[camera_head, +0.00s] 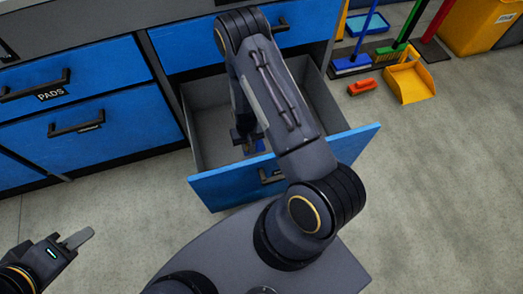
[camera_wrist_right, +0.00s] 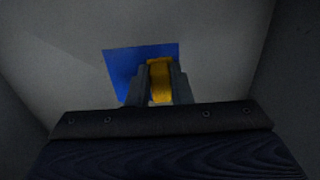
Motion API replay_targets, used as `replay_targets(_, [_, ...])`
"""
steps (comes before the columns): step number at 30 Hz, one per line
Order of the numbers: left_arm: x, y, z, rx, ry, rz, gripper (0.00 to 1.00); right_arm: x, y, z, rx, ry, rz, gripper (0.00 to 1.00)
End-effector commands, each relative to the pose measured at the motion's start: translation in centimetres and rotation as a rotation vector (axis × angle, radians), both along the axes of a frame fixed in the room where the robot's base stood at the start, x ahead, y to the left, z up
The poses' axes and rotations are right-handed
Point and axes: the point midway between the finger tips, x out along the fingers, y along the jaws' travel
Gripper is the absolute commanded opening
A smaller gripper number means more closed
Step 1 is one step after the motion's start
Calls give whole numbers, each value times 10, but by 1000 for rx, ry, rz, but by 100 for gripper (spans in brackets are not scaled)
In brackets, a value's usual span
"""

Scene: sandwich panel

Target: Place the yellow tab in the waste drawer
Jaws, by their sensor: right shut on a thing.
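The yellow tab (camera_wrist_right: 160,82) is held between the two fingers of my right gripper (camera_wrist_right: 160,90) in the right wrist view. In the head view my right arm reaches over the open blue-fronted drawer (camera_head: 211,188), and its gripper (camera_head: 245,138) is down inside, partly hidden by the arm. A flat blue piece (camera_wrist_right: 122,66) lies beyond the fingers in the wrist view, on the pale drawer floor. How far the tab is above the floor is unclear. My left gripper (camera_head: 80,238) is outside the drawer at lower left, with no object visible in it; its finger gap is unclear.
Closed blue drawers (camera_head: 120,123) are left of the open one, one labelled PADS. A dustpan (camera_head: 408,80), a red brush (camera_head: 362,87), brooms and a yellow bin (camera_head: 477,28) stand at upper right. The floor at right is clear.

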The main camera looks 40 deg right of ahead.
Motion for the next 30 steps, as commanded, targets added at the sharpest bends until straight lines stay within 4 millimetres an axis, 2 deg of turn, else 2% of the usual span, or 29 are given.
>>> replay_targets(1, [0,0,-9,0,0,0,36,-3,-12,-13,0,1,-7,0])
replay_targets(3, [0,0,-15,0,0,0,36,-4,-22,-27,0,1,-5,0])
replay_targets(9, [0,0,-24,0,0,0,36,-7,-42,-50,1,0,0,0])
replay_targets(16, [0,0,-29,0,0,0,36,-9,-53,-62,0,0,-1,0])
replay_targets(22, [0,0,-47,0,0,0,36,-9,-54,-93,0,0,2,0])
replay_targets(30, [0,0,-45,0,0,0,36,-8,-54,-92,1,-1,1,0])
